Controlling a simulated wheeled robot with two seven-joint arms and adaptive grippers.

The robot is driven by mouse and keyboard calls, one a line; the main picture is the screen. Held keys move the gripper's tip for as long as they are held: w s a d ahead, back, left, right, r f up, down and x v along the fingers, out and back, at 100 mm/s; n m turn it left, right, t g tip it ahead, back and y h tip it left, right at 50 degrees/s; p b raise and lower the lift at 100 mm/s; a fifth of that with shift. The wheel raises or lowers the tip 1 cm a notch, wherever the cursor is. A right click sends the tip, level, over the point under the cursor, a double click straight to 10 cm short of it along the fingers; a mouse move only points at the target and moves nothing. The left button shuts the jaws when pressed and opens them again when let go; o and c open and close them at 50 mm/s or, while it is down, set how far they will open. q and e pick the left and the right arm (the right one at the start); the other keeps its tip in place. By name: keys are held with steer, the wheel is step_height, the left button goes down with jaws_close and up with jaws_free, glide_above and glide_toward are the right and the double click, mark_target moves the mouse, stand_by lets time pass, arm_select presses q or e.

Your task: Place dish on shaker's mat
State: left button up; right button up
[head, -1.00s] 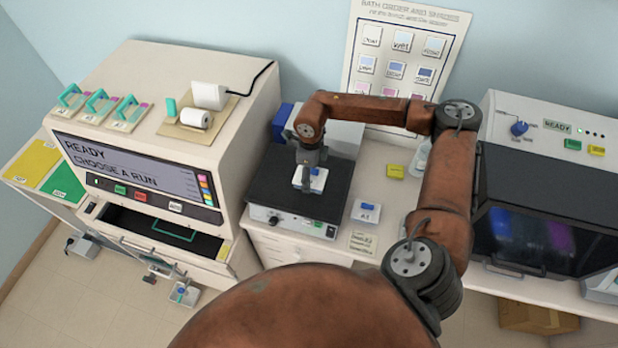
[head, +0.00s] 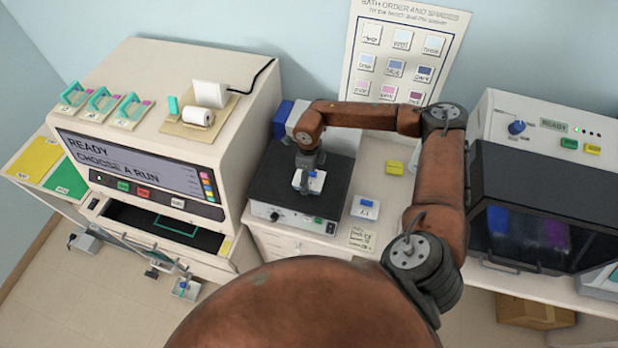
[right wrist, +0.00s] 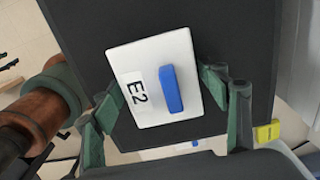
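The white dish (head: 307,184), with a blue handle, lies on the black mat (head: 272,185) of the shaker (head: 288,218). In the right wrist view the dish (right wrist: 145,62) shows its label E2 and lies flat on the dark mat (right wrist: 225,35). My right gripper (head: 309,165) is down over the dish. In the right wrist view its green fingers (right wrist: 162,86) stand wide apart on either side of the blue handle, with gaps to it. Part of the dish is hidden by the gripper in the head view. My left gripper is not seen.
A second blue-handled dish (head: 364,208) lies on the counter right of the shaker. A yellow block (head: 395,168) is behind it. The large machine (head: 240,110) with a screen stands close on the left. A dark-fronted cabinet (head: 540,190) stands at the right.

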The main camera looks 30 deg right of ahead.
steer(key=shift+o, duration=0.8)
steer(key=shift+r, duration=0.15)
step_height(320, 180, up, 12)
steer(key=b, duration=0.3)
steer(key=shift+r, duration=0.1)
